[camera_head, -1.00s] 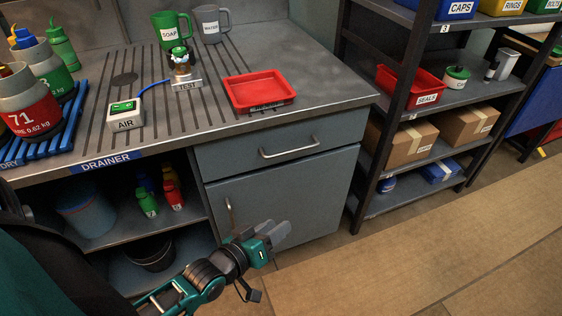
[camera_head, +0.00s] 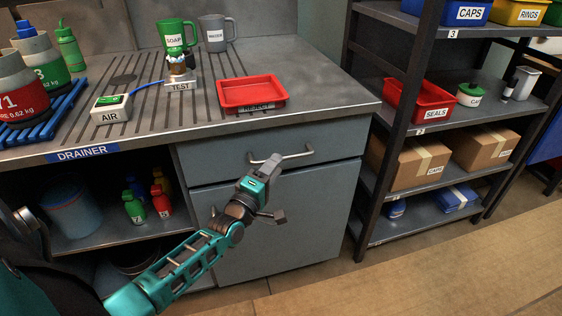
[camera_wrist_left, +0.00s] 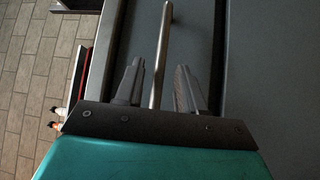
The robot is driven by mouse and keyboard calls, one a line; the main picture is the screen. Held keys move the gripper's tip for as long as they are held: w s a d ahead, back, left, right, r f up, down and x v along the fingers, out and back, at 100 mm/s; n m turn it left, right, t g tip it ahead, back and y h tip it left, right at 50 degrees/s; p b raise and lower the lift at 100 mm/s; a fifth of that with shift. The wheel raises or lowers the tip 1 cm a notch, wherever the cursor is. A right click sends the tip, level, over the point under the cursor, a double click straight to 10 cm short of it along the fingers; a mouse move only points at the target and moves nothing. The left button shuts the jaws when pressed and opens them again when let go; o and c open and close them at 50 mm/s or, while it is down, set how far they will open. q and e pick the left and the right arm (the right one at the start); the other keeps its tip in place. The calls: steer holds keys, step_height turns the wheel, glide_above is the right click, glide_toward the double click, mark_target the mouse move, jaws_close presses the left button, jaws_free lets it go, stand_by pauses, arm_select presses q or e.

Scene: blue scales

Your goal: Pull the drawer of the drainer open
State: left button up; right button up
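The drawer (camera_head: 335,139) is a grey front under the right part of the drainer counter (camera_head: 335,98). It looks shut, flush with the cabinet. Its metal bar handle (camera_head: 298,155) runs across it. My left gripper (camera_head: 267,164) is at the left part of the handle. In the left wrist view, my left gripper (camera_wrist_left: 159,88) is open, with one finger on each side of the handle (camera_wrist_left: 156,75); gaps show on both sides. The drawer face (camera_wrist_left: 192,35) lies behind. My right gripper is not in view.
A red tray (camera_head: 251,92) sits on the counter above the drawer. A cabinet door (camera_head: 285,230) is below it. Left of it, an open shelf holds small bottles (camera_head: 134,208). A dark rack (camera_head: 385,150) stands to the right. The floor (camera_head: 430,265) in front is clear.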

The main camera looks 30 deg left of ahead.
arm_select(q)
steer(key=shift+w+r+b, duration=0.15)
steer(key=shift+w, duration=0.9)
steer(key=shift+w+r+b, duration=0.1)
steer(key=shift+w+b, duration=0.05)
steer(key=shift+w, duration=0.85)
steer(key=shift+a, duration=0.1)
jaws_close()
